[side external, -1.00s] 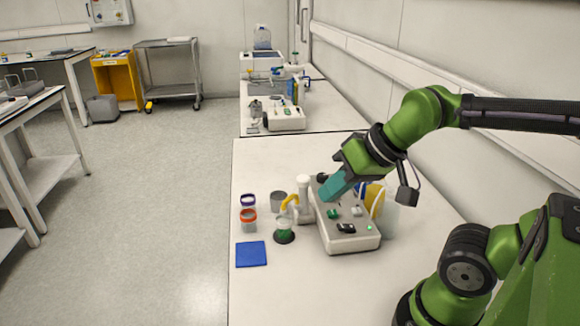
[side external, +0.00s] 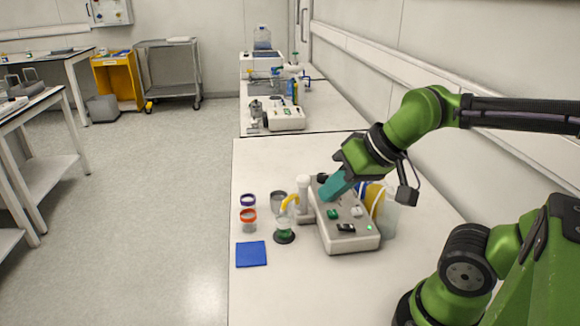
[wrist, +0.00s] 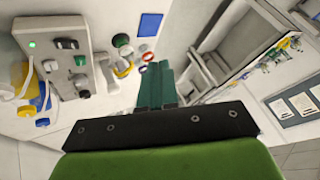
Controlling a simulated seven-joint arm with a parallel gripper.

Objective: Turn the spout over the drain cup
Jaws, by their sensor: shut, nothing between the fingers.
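The yellow curved spout (side external: 290,199) stands at the left side of the white reactor unit (side external: 345,243). Its outer end points down toward a clear vessel with green contents (side external: 284,233) on a dark base; I cannot tell whether it is exactly above it. Which vessel is the drain cup is not certain; a grey cup (side external: 278,197) stands just behind the spout. My gripper (side external: 328,192) is shut and empty over the back of the unit, right of the spout. The wrist view shows its teal fingers (wrist: 156,82) together, with the unit (wrist: 45,22) at left.
Jars with a purple ring (side external: 248,200) and an orange ring (side external: 248,216) stand left of the spout. A blue square pad (side external: 251,254) lies in front of them. Bottles (side external: 388,215) stand right of the unit. The bench front is clear.

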